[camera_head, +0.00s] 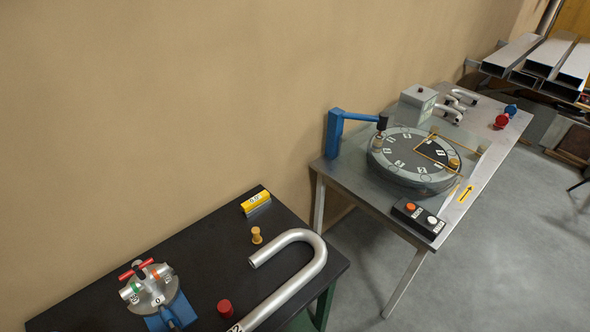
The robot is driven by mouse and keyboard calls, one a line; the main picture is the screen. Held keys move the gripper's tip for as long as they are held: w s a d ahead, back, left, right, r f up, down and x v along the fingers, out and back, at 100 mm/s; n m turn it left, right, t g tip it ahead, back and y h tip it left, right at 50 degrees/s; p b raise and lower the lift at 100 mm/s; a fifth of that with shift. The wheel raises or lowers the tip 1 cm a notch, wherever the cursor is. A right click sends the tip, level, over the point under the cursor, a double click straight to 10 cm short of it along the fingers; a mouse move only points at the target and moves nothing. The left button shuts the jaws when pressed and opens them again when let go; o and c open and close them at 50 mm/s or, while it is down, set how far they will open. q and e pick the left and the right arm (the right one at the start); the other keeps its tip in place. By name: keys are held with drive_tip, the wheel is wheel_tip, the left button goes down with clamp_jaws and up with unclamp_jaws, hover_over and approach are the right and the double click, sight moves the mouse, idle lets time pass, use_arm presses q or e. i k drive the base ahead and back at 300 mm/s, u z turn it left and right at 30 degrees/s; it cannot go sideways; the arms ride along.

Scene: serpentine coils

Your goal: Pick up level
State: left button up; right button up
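What looks like the level (257,201) is a small block with a yellow top and a grey lower part. It carries a small pale label or display whose text is too small to read surely. It sits on the black table (215,248) near its back edge, close to the wall. Nothing touches it. Neither of my grippers is in view.
Near the level stand a tan knob-like piece (256,235), a bent silver pipe (312,268), a red cylinder (225,307) and a round clamp fixture (152,287). A metal table (335,174) to the right holds a dial turntable (398,176) and a button box (418,218).

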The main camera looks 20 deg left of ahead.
sight(253, 205)
drive_tip(key=u, duration=1.3)
